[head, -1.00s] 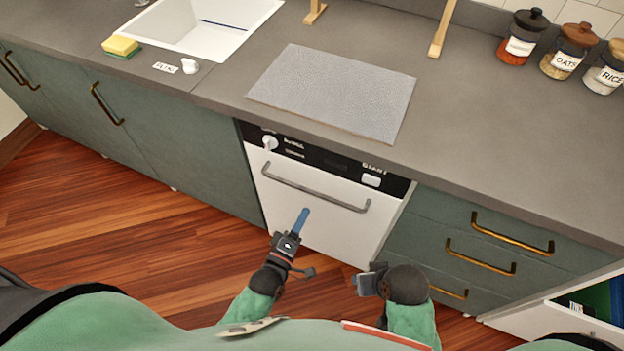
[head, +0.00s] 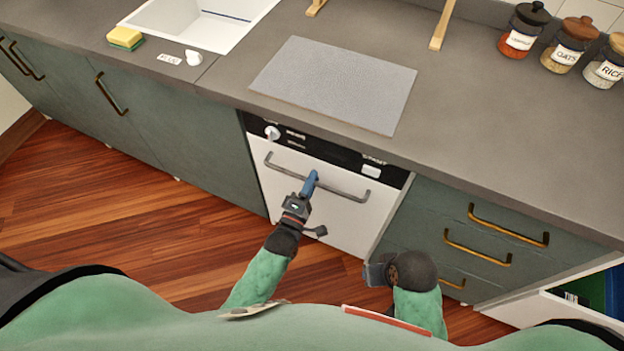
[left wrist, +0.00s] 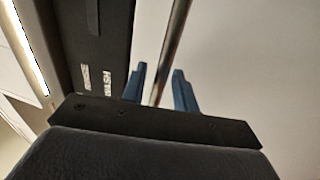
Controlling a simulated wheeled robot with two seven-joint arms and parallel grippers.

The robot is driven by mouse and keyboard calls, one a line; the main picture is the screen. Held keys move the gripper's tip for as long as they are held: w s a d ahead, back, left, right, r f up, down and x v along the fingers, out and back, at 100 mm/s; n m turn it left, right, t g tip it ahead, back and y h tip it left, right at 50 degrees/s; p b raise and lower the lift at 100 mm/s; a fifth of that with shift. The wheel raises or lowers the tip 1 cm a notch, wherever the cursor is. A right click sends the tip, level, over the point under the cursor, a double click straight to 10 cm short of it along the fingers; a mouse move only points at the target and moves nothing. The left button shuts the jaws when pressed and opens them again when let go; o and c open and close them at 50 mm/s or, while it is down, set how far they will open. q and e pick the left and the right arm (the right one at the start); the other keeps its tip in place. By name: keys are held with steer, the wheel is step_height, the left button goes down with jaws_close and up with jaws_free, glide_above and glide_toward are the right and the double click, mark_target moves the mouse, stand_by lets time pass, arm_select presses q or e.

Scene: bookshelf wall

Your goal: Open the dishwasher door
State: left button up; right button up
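The dishwasher (head: 325,210) has a white front, a black control strip and a grey bar handle (head: 347,191). Its door is shut. My left gripper (head: 312,176) is at the middle of the handle. In the left wrist view, its blue fingers (left wrist: 159,80) are open, with the handle bar (left wrist: 176,40) running between them and gaps on both sides. Whether a finger touches the bar is not clear. My right gripper (head: 375,274) is low, in front of the dishwasher's lower right. Its fingers are not clearly seen.
The grey countertop (head: 480,130) overhangs the dishwasher, with a grey mat (head: 335,82) on it. Drawers with brass handles (head: 508,226) are to the right. An open white compartment (head: 545,308) is at the lower right. The wooden floor (head: 130,220) is clear at left.

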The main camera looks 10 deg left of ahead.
arm_select(q)
steer(key=shift+w, duration=0.15)
arm_select(e)
steer(key=shift+s, duration=0.1)
arm_select(q)
jaws_close()
